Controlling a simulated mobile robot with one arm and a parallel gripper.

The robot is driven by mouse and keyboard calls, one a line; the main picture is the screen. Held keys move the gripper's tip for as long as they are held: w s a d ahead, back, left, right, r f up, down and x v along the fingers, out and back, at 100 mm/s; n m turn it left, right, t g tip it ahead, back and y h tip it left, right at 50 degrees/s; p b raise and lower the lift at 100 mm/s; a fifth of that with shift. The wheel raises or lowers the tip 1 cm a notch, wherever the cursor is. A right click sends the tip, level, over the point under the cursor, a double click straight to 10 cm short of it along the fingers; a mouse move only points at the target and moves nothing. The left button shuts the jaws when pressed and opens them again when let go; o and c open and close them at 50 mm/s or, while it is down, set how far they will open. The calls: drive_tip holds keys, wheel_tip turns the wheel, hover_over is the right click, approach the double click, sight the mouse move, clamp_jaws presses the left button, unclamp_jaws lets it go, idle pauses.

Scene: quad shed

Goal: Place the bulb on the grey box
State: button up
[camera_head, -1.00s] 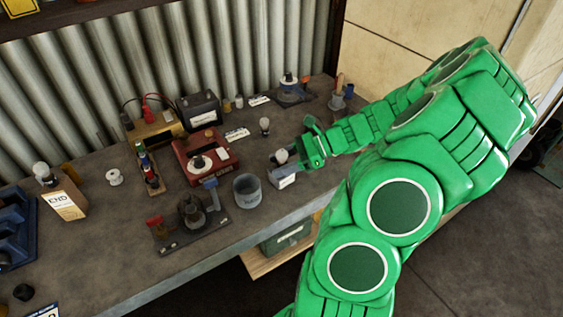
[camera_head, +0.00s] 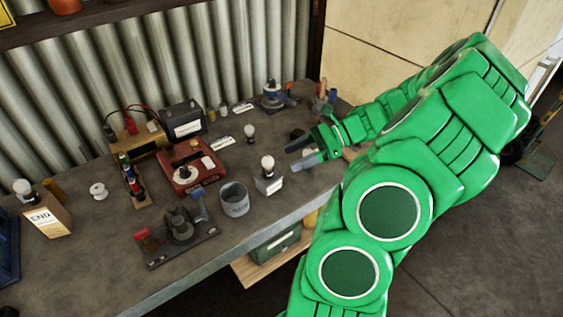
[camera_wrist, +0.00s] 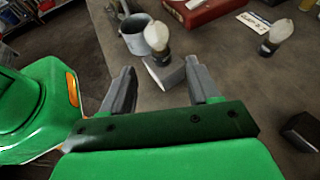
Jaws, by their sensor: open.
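A bulb (camera_head: 267,163) with a pale glass globe and dark base stands upright on the small grey box (camera_head: 270,184) near the bench's front edge. In the wrist view the bulb (camera_wrist: 157,37) rests on the grey box (camera_wrist: 164,72), ahead of the fingers. My gripper (camera_head: 294,157) is to the right of the bulb and box, apart from the bulb. Its two grey fingers are spread, with nothing between them, in the wrist view (camera_wrist: 160,66).
A second bulb (camera_head: 249,134) stands behind on the bench. A grey cup (camera_head: 234,199) is left of the box. A red device (camera_head: 190,168) and a clamp-like tool (camera_head: 181,229) are farther left. A dark block (camera_wrist: 302,130) lies at the wrist view's right.

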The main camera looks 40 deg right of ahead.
drive_tip(key=shift+v, duration=1.6)
